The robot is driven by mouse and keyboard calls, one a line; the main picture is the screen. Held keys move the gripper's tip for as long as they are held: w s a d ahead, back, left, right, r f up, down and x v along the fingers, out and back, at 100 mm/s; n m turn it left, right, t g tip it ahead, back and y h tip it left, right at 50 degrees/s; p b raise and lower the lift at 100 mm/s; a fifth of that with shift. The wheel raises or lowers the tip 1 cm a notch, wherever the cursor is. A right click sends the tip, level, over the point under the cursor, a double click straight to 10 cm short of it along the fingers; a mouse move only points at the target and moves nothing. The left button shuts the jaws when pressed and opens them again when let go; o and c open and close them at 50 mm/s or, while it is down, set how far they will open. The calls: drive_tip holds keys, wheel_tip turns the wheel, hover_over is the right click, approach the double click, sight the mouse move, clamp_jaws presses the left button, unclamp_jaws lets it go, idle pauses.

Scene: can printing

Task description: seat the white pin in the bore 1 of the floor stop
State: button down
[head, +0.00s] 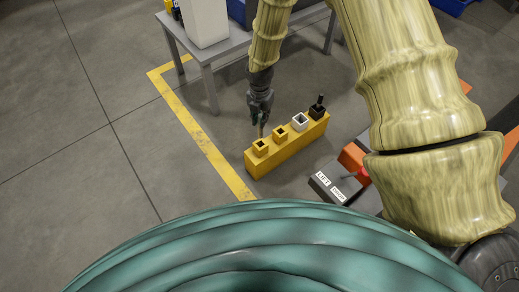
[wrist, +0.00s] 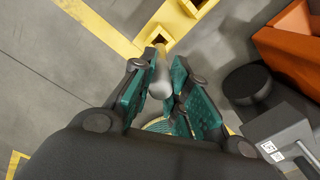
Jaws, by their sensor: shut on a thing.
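The floor stop (head: 285,149) is a long yellow block on the floor with a row of square collars on top. Two collars are yellow, one is white, and the black one at the far right end has a black pin (head: 319,101) standing in it. My gripper (head: 260,118) is over the left end collar (head: 260,149). In the wrist view its teal pads (wrist: 160,85) are closed around the pale grey-white pin (wrist: 160,77). The pin's far end reaches a yellow collar (wrist: 153,33) there. I cannot tell whether the tip is inside the bore or just above it.
A grey table (head: 222,45) with a white box (head: 203,20) stands behind. A yellow line (head: 212,150) runs on the floor left of the stop. A grey labelled box (head: 335,182) and an orange part (head: 354,158) stand close on the right. Floor to the left is clear.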

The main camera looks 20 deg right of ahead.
sight(261, 134)
drive_tip(key=shift+s+f+n, duration=0.1)
drive_tip(key=shift+n, duration=0.4)
drive_tip(key=shift+f, duration=0.35)
drive_tip(key=shift+f+b, duration=1.55)
drive_tip(key=shift+f, duration=3.15)
drive_tip(key=c, duration=1.4)
unclamp_jaws()
drive_tip(key=shift+o, duration=0.2)
